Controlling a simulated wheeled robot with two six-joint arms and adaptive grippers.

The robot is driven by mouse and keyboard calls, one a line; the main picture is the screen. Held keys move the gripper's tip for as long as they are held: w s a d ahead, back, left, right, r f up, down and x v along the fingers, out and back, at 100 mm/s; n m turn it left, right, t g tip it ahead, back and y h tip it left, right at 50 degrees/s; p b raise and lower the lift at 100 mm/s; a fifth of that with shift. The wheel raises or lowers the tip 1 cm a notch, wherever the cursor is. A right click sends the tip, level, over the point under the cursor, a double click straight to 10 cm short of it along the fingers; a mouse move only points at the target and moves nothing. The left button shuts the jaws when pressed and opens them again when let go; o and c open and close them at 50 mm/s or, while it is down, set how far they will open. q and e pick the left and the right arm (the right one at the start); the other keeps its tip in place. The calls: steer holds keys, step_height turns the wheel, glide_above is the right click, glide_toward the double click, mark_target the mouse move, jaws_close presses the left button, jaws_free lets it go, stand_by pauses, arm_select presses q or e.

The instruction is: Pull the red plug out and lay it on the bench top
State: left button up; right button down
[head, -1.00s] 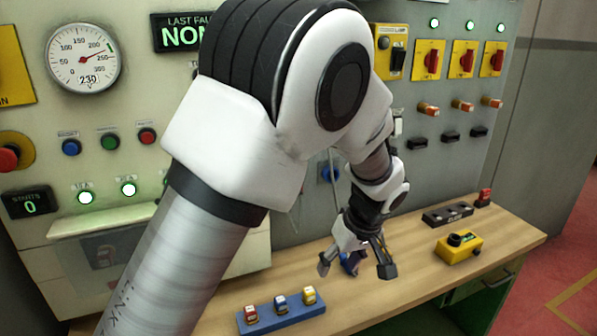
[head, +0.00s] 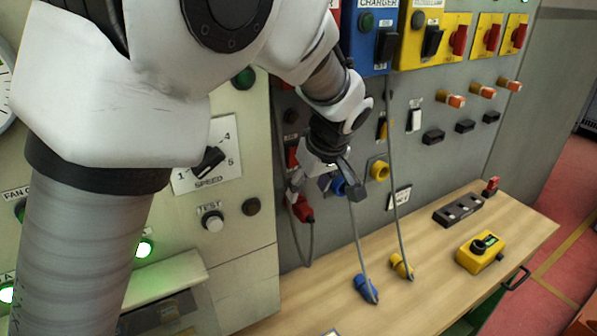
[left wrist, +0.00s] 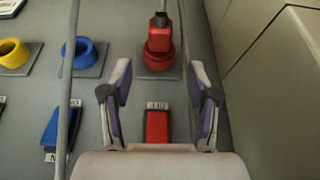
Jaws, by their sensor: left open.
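The red plug (head: 303,209) sits in a red socket on the grey panel, with a dark cord hanging from it. In the left wrist view the red plug (left wrist: 160,30) stands upright in its red socket (left wrist: 160,60). My left gripper (head: 325,187) is in front of the panel by the red plug. In the left wrist view my left gripper (left wrist: 159,75) is open and empty, its fingers spread to either side of the line to the plug, apart from it. The wooden bench top (head: 440,295) lies below. My right gripper is not in view.
A blue plug (head: 366,289) and a yellow plug (head: 402,266) lie on the bench, their cords rising in front of the panel. A blue socket (left wrist: 85,56) and a yellow socket (left wrist: 13,53) are beside the red one. A yellow box (head: 481,252) stands at right.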

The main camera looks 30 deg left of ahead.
mark_target(305, 207)
arm_select(q)
steer(key=shift+s+d+f, duration=0.1)
steer(key=shift+d+f, duration=0.1)
steer(key=shift+f, duration=0.95)
steer(key=x, duration=0.3)
steer(key=a+p+x, duration=0.1)
steer(key=shift+w+f, duration=0.15)
steer(key=shift+w, duration=0.2)
steer(key=shift+s+d, duration=0.2)
steer(key=shift+d, duration=0.05)
steer(key=shift+d+r, duration=0.1)
steer(key=shift+r, duration=0.1)
jaws_close()
